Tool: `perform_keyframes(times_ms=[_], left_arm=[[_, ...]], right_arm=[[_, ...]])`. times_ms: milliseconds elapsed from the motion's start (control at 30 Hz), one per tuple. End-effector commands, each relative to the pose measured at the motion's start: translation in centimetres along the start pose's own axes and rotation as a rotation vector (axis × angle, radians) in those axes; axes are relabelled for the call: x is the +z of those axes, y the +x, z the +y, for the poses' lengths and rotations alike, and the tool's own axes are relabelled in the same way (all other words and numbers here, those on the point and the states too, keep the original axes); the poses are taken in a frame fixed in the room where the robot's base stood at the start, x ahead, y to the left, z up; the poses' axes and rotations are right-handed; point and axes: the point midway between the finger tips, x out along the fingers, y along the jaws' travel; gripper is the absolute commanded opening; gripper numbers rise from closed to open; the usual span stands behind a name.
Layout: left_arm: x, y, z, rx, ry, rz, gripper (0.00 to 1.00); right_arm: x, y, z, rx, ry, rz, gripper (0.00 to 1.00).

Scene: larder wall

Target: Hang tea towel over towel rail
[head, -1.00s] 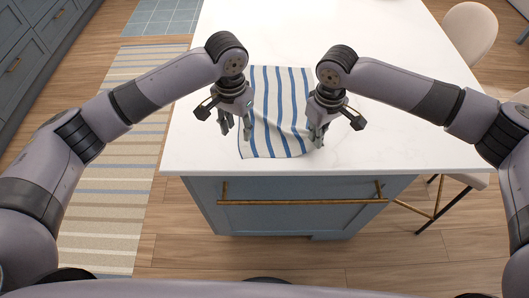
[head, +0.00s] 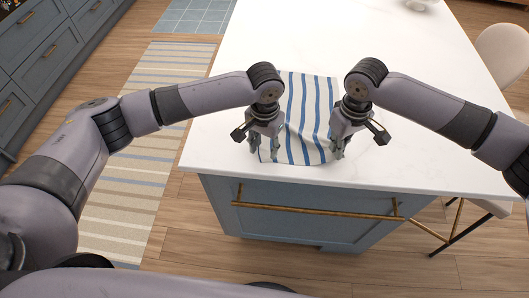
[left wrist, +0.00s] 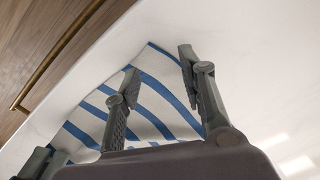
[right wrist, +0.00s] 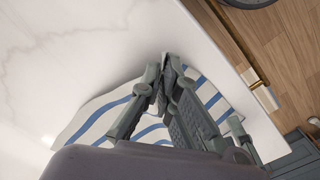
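The white tea towel with blue stripes (head: 306,110) lies on the white worktop near its front edge, with some folds along its right side. My left gripper (head: 265,150) is at the towel's front left corner. Its fingers are apart in the left wrist view (left wrist: 160,72), with the towel (left wrist: 152,70) beneath and between them. My right gripper (head: 338,150) is at the front right corner. In the right wrist view (right wrist: 167,65) its fingertips are closed together on the towel's edge (right wrist: 98,115). The brass towel rail (head: 310,210) runs across the blue island front, bare.
The white worktop (head: 420,150) is clear around the towel. A chair (head: 503,52) stands to the right of the island. Blue drawers (head: 45,55) and a striped rug (head: 125,200) are on the left.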

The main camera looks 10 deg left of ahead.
Motion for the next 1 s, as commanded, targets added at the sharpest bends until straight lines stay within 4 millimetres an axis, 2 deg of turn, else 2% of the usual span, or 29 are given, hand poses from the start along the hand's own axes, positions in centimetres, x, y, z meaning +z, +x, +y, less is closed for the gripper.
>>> perform_keyframes(times_ms=[167,633,1000], left_arm=[[0.05,0.82,0.01,0.000,0.001,-0.001,0.38],[0.04,1.06,-0.02,-0.001,0.001,-0.001,0.38],[0.06,1.07,-0.03,-0.001,0.001,-0.002,0.25]], right_arm=[[0.00,0.00,0.00,0.000,0.000,0.000,0.00],[0.01,0.01,0.00,0.000,0.000,0.000,0.00],[0.00,0.01,0.00,0.000,0.000,0.000,0.00]])
